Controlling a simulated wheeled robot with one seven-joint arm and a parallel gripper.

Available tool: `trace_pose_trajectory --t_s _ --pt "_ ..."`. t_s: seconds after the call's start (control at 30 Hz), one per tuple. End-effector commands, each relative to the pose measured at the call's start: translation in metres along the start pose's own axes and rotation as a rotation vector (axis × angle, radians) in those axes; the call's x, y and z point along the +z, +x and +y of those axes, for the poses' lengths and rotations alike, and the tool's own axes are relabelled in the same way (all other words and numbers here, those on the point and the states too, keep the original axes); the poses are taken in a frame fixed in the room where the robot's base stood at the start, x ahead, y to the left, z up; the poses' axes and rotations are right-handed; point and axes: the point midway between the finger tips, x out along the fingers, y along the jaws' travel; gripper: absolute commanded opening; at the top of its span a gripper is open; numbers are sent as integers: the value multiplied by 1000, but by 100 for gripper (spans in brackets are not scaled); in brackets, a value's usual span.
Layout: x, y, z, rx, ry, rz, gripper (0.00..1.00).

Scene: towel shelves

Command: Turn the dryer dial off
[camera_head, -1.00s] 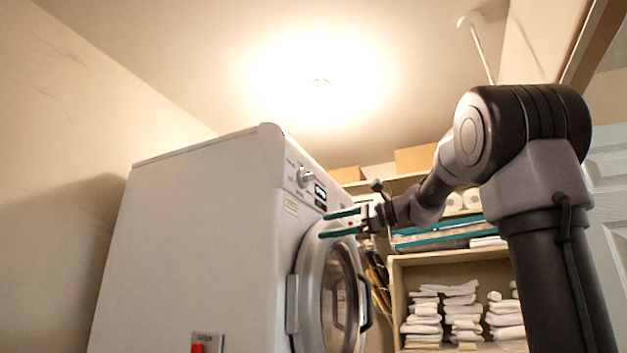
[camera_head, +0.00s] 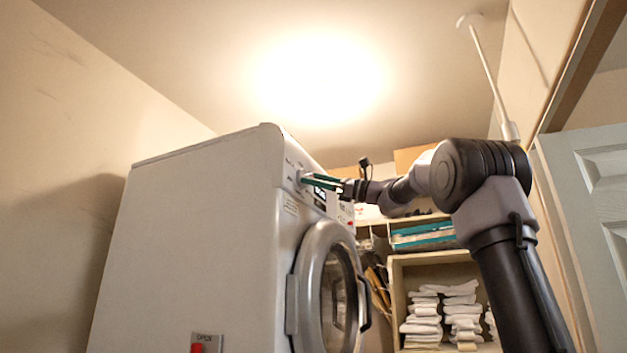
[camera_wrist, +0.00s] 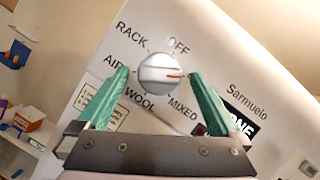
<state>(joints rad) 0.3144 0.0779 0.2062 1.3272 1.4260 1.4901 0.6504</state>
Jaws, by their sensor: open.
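The dryer (camera_head: 200,240) stands at the left with its round door (camera_head: 328,290) shut. Its dial (camera_wrist: 160,73) is a round silver knob with a red mark pointing right in the wrist view. The labels around it read RACK, OFF, AIR, WOOL and MIXED; the mark points to no label clearly, lying between OFF and MIXED. My gripper (camera_wrist: 159,75) is open, with one green finger on each side of the dial. I cannot tell whether the fingers touch it. In the head view my gripper (camera_head: 318,181) is at the upper control panel and partly hides the dial.
A dark display (camera_wrist: 240,122) sits right of the dial in the wrist view. A red OPEN button (camera_head: 198,348) is low on the dryer's side. Shelves with folded white towels (camera_head: 462,312) stand behind my arm. A white door (camera_head: 590,210) is at the right.

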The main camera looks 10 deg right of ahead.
Motion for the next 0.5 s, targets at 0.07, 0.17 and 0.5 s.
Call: trace_pose_trajectory --t_s 0.07,0.17,0.5 --pt "0 6 0 1 1 -1 100" --pt "0 9 0 0 2 -1 100" --pt "0 9 0 0 1 0 58"
